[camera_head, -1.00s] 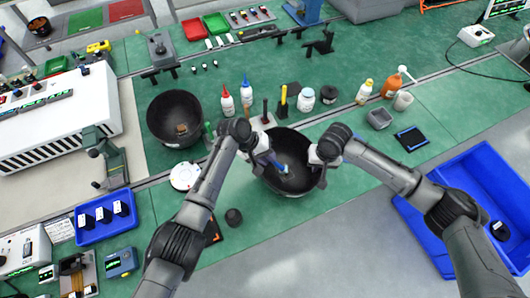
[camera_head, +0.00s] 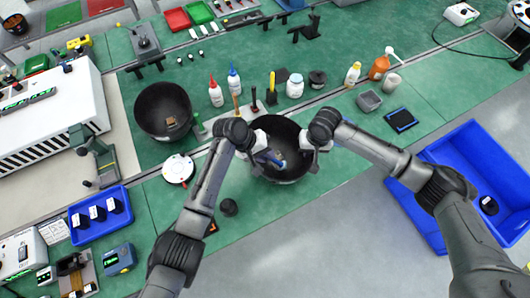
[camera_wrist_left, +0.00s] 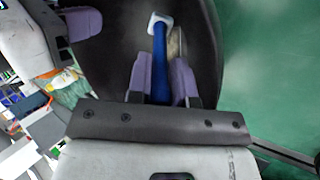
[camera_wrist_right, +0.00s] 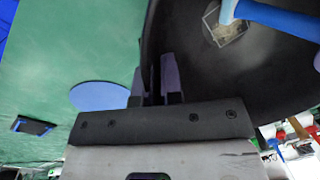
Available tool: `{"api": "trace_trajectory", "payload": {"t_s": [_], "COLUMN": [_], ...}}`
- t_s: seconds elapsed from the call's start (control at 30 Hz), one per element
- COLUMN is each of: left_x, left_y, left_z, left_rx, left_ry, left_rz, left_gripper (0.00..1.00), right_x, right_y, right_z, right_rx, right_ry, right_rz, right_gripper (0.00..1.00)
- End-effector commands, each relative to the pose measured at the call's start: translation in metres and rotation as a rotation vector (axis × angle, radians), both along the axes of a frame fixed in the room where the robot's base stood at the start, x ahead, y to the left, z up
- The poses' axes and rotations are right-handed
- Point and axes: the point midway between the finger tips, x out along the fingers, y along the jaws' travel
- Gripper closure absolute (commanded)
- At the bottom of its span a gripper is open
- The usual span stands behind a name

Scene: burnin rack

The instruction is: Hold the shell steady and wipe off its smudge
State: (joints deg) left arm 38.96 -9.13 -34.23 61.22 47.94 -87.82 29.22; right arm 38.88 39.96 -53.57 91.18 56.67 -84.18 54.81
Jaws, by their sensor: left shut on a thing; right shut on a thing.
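The shell, a dark round bowl (camera_head: 285,176), sits on the green bench between my two grippers. My right gripper (camera_wrist_right: 158,78) is shut on the shell's rim. My left gripper (camera_wrist_left: 161,78) is shut on the blue handle of a wiping tool (camera_wrist_left: 160,55) and holds it inside the shell. The tool's white head (camera_wrist_left: 160,20) is at the edge of a pale brownish smudge (camera_wrist_left: 177,43) on the shell's inner surface. The right wrist view shows the smudge (camera_wrist_right: 228,30) partly covered by the white head; I cannot tell whether they touch.
A second dark bowl (camera_head: 150,118) with a brown patch inside stands to the left. Several bottles, including a red-capped one (camera_head: 216,93), stand behind the shell. A blue bin (camera_head: 412,212) is at right.

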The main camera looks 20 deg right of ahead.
Motion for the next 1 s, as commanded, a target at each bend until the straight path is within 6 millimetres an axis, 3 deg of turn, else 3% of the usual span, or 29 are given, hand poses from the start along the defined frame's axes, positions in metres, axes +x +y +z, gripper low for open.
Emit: {"api": "trace_trajectory", "payload": {"t_s": [0.53, 1.0], "left_x": [0.001, 0.000], "left_y": [0.000, 0.000], "left_z": [0.050, 0.058], "left_rx": [-0.002, -0.001], "left_ry": [-0.003, -0.001], "left_rz": [-0.001, 0.000], "left_gripper": [1.00, 1.00], "right_x": [-0.001, -0.001], "right_y": [0.000, 0.000], "right_z": [-0.002, -0.002], "right_rx": [-0.003, -0.003], "right_ry": [0.005, 0.005], "right_rz": [0.000, 0.000], "right_gripper": [1.00, 1.00]}}
